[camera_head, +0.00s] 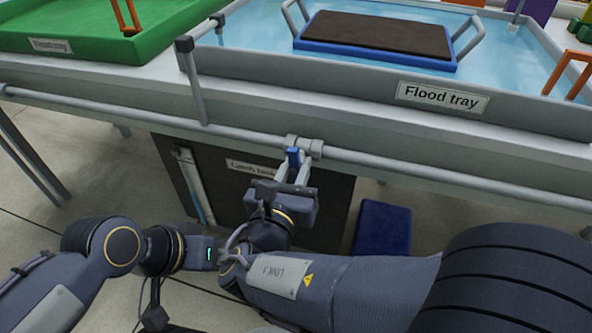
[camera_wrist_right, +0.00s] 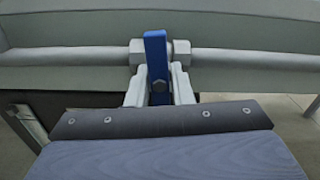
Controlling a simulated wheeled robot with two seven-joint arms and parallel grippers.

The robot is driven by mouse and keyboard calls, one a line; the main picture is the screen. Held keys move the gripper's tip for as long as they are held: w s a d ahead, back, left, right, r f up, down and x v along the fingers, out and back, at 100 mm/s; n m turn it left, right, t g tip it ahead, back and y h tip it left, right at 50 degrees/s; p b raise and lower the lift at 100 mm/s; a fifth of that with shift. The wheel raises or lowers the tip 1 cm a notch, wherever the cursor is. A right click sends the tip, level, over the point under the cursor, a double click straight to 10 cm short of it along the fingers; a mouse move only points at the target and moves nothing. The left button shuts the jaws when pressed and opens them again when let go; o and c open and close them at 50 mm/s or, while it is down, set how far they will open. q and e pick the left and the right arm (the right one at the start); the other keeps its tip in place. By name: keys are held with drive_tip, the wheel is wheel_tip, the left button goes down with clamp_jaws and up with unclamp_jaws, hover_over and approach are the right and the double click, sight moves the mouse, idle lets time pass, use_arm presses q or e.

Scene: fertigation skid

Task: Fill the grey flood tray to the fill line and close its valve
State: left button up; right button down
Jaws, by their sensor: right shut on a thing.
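The grey flood tray (camera_head: 340,85) bears the label "Flood tray" and holds pale blue water (camera_head: 270,50). I cannot make out the fill line or how the water stands against it. Below the tray, a valve with a blue lever (camera_head: 293,157) sits on the grey pipe. In the right wrist view the lever (camera_wrist_right: 156,65) stands upright, across the pipe. My right gripper (camera_head: 292,172) is shut on the lever, one finger on each side.
A blue frame with a dark mat and handles (camera_head: 380,35) sits in the water. A green tray (camera_head: 90,35) stands at left. Under the bench are a dark catch tank (camera_head: 325,205) and a blue block (camera_head: 382,230).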

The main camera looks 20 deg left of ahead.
drive_tip(key=shift+m, duration=0.5)
drive_tip(key=shift+b, duration=0.3)
drive_tip(key=c, duration=1.4)
unclamp_jaws()
drive_tip(key=shift+o, duration=0.2)
